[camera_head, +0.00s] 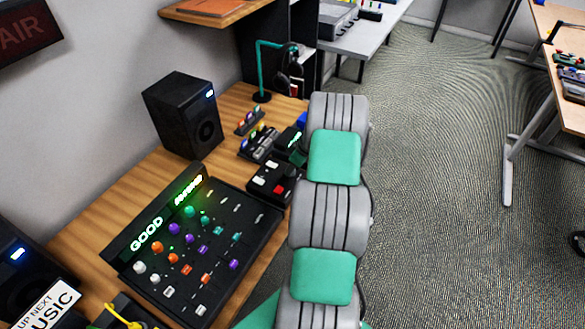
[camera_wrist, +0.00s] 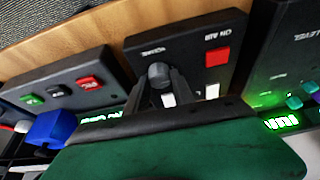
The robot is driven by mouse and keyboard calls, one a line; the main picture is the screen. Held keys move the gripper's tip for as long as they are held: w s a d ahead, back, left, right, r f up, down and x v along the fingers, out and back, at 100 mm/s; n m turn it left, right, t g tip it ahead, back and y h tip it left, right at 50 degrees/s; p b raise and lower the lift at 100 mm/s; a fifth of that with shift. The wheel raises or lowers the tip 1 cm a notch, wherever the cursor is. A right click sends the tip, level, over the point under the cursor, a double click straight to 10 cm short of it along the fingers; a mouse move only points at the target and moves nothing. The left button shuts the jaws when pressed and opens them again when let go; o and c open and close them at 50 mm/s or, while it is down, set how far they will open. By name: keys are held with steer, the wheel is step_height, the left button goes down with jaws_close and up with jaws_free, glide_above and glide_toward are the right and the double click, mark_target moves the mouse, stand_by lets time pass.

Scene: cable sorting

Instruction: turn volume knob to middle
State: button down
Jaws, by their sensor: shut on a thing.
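In the wrist view, the volume knob (camera_wrist: 158,73) is a dark grey round cap on a black control box (camera_wrist: 190,40), below a small white label. My gripper (camera_wrist: 163,88) has its two dark fingers on either side of the knob and is shut on it. The fingers hide part of the knob, and I cannot make out a pointer mark on it. The same control box (camera_head: 264,195) shows in the head view beside my arm, with a red button; the knob is not clear there.
A red button (camera_wrist: 218,57) and white switches sit close to the knob. A box with several coloured buttons (camera_wrist: 60,90) lies to the left in the wrist view. In the head view, a large mixing console (camera_head: 125,262) and a black speaker (camera_head: 180,112) stand on the wooden desk (camera_head: 232,103).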

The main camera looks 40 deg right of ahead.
steer(key=shift+f, duration=0.1)
steer(key=m+h+b, duration=0.1)
steer(key=m+b, duration=0.2)
steer(key=m, duration=0.1)
steer(key=shift+a+f+h+b, duration=0.1)
steer(key=shift+a+h+b, duration=0.1)
steer(key=shift+h+b, duration=0.2)
steer(key=m+b, duration=0.1)
steer(key=m, duration=0.1)
steer(key=m+h+b, duration=0.1)
steer(key=m+b, duration=0.1)
steer(key=shift+a+m+h, duration=0.1)
steer(key=shift+m+h, duration=0.2)
steer(key=m+b, duration=0.1)
steer(key=m, duration=0.1)
steer(key=m+g+h+b, duration=0.1)
steer(key=m, duration=0.1)
steer(key=shift+w+a+m+g+b, duration=0.1)
steer(key=shift+w+m+g+b, duration=0.05)
steer(key=shift+m+g+b, duration=0.2)
steer(key=shift+m+g+h+b, duration=0.6)
steer(key=shift+m+b, duration=0.45)
steer(key=shift+m, duration=0.9)
steer(key=c, duration=1.1)
jaws_free()
steer(key=shift+r, duration=0.2)
